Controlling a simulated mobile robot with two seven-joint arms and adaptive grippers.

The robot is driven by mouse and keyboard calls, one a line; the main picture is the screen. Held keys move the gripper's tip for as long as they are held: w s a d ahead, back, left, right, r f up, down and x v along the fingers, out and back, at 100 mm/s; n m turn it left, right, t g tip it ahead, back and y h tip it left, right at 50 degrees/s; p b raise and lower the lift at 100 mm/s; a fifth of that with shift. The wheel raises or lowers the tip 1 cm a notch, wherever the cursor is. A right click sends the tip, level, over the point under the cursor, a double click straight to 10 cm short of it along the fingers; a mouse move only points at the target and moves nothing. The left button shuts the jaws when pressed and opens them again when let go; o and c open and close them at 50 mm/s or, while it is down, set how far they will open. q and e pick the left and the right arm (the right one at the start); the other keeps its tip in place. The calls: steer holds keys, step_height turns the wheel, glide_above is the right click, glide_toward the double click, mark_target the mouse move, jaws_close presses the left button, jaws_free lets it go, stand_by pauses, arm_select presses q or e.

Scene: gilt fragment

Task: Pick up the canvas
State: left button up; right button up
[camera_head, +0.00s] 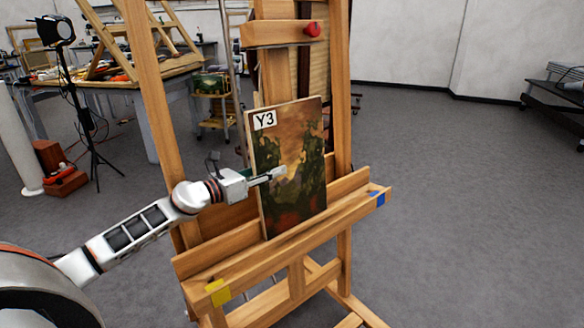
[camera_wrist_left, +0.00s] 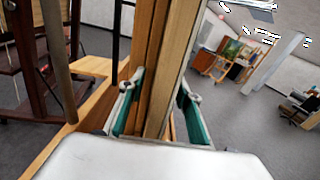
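The canvas (camera_head: 292,196) is a dark painted panel with a white "Y3" label at its top left corner. It stands on the ledge of a wooden easel (camera_head: 160,110), leaning back slightly. My left gripper (camera_head: 262,172) is at the canvas's left edge, with one finger in front of the painted face. The other finger is mostly hidden behind the canvas. In the left wrist view the teal-padded fingers (camera_wrist_left: 160,88) are apart, on either side of the canvas's wooden edge (camera_wrist_left: 172,60). A gap shows at the right finger. My right gripper is not in view.
The easel's ledge (camera_head: 345,207) carries a yellow patch at its left end and a blue one at its right. A red knob (camera_head: 312,29) is on the upper clamp. A cluttered workbench (camera_head: 110,85) and a lamp stand (camera_head: 68,80) are behind left. Floor at right is clear.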

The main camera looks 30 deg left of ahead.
arm_select(q)
steer(key=shift+w+d, duration=0.15)
steer(key=shift+w, duration=0.15)
jaws_close()
steer(key=shift+r, duration=0.2)
